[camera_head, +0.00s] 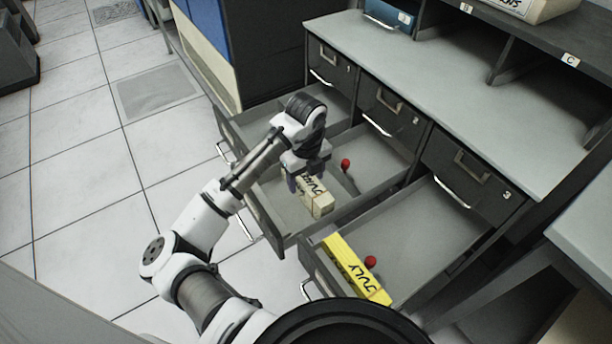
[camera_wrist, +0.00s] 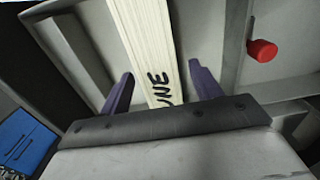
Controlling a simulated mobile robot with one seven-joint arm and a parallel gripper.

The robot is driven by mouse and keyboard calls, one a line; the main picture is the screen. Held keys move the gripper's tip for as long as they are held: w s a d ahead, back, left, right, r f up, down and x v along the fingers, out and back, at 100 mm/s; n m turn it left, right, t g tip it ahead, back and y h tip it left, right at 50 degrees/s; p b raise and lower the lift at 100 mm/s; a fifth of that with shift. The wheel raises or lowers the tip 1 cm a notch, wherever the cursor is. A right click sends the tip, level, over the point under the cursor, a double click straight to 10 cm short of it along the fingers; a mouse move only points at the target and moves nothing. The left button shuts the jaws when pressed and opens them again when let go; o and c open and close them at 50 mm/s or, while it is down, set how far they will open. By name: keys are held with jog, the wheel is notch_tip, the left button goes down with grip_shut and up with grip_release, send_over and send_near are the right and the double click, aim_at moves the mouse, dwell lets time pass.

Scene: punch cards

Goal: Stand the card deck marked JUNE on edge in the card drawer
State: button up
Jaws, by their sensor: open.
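The cream card deck (camera_head: 321,207), with black lettering partly hidden by my gripper, is in the open middle drawer (camera_head: 278,222), near its front. In the wrist view the letters "UNE" show on the deck (camera_wrist: 148,40), on a narrow face lined like card edges; it appears to stand on edge. My gripper (camera_head: 304,182) is over the deck's far-left part. In the wrist view the two purple fingers are apart, one on each side of the deck, with visible gaps. The deck's lower part is hidden.
A yellow deck marked JULY (camera_head: 352,270) is at the front of the open right drawer (camera_head: 425,235), beside a red knob (camera_head: 370,262). Another red knob (camera_head: 345,165) is in the middle drawer. The left drawer is open too. A grey countertop (camera_head: 450,95) lies behind.

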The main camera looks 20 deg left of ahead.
notch_tip(320, 180, up, 14)
dwell(0.6)
